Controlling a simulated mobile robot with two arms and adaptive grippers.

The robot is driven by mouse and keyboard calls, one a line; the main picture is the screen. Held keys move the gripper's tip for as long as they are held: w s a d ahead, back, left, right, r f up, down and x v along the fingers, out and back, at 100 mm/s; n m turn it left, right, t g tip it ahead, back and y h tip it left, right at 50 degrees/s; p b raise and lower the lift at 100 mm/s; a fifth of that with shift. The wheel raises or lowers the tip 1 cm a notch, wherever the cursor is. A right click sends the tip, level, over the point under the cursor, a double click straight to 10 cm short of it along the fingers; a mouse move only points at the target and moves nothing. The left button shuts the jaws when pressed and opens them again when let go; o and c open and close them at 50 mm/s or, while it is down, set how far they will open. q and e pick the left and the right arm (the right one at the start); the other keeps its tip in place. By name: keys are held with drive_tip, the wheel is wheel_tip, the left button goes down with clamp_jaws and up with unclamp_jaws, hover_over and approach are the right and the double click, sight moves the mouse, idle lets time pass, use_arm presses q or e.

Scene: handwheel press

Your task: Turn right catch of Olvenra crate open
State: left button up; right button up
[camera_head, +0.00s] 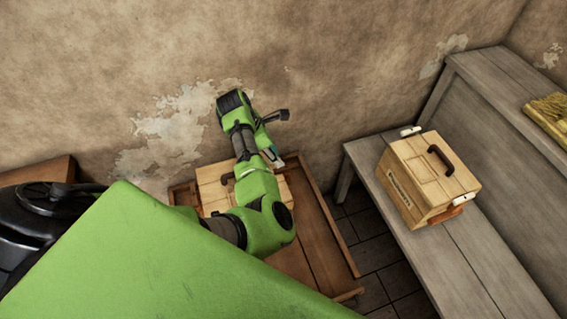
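One wooden crate (210,189) with a dark handle sits in a brown wooden tray-like stand, largely hidden behind my green arm. A second wooden crate (427,180) stands on the grey bench, with a dark handle on its lid and small dark lettering on its front that I cannot read. White end pieces show at its left (410,131) and right (463,199). I cannot tell which crate is Olvenra. My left gripper (276,158) hangs over the right part of the crate in the stand; its fingers are too small and hidden to judge. My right gripper is not in view.
The brown stand's rim (335,237) encloses the first crate. A grey wooden bench (455,258) runs along the right, with a yellow object (549,116) on its raised ledge. A peeling wall stands behind. Dark floor tiles show between stand and bench.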

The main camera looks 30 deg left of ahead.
sight(285, 167)
use_arm(q)
drive_tip(key=x, duration=0.7)
drive_tip(key=shift+w+f, duration=0.15)
drive_tip(key=shift+f, duration=0.15)
clamp_jaws()
